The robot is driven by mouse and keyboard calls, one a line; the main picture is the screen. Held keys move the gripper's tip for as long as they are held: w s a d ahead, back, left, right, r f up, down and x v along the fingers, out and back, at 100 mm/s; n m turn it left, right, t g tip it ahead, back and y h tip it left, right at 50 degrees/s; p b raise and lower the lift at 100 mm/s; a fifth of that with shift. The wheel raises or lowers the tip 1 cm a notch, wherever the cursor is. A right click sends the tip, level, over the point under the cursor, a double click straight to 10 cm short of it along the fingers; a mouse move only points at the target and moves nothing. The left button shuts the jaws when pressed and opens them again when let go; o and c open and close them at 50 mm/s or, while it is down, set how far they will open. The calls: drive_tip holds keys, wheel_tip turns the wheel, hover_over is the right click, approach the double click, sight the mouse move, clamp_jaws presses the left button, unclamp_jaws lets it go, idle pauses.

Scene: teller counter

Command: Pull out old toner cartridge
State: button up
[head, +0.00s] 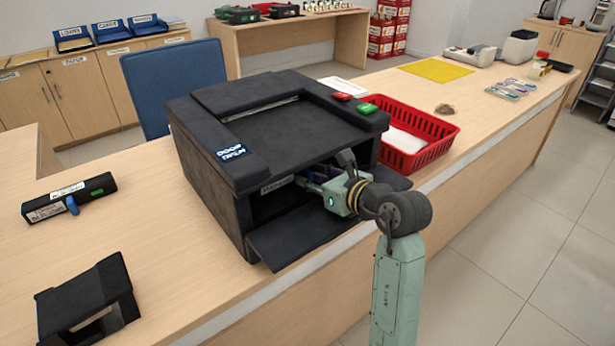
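A black printer (212,150) stands on the counter with its front door (300,232) folded down. A "DOOR OPEN" label (231,151) shows on its top. Inside the dark front opening there is a white-labelled edge (277,185) and a dark blue part (322,171), perhaps of the old toner cartridge; most of it is hidden. My gripper (312,184) reaches into the opening from the right, above the folded door. Its fingertips are in shadow beside the blue part, and I cannot tell whether they grip it. Another black cartridge (80,195) with a blue tab and green patch lies on the counter at left.
An open black holder (85,300) stands at the front left. A red basket (436,128) with white contents is right behind the printer. A blue chair (172,82) is behind the counter. The counter between cartridge and printer is clear.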

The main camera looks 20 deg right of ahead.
drive_tip(key=shift+w+a, duration=0.1)
drive_tip(key=shift+w, duration=0.2)
clamp_jaws()
idle(1.0)
drive_tip(key=shift+r, duration=0.2)
drive_tip(key=shift+s+d+b, duration=0.25)
drive_tip(key=shift+s+d, duration=0.1)
drive_tip(key=shift+s, duration=0.55)
drive_tip(key=shift+s+d+b, duration=0.25)
drive_tip(key=shift+s+d, duration=0.05)
drive_tip(key=shift+s, duration=0.6)
drive_tip(key=shift+s+d+b, duration=0.25)
drive_tip(key=shift+s+d, duration=0.1)
drive_tip(key=shift+s, duration=0.55)
drive_tip(key=v, duration=0.4)
drive_tip(key=shift+s+d+f+b, duration=0.25)
drive_tip(key=shift+s+d+b, duration=0.05)
drive_tip(key=shift+b, duration=0.1)
drive_tip(key=s+d+b, duration=0.1)
drive_tip(key=s+d, duration=0.1)
drive_tip(key=s, duration=0.4)
drive_tip(key=shift+s+r, duration=0.25)
drive_tip(key=shift+r, duration=0.05)
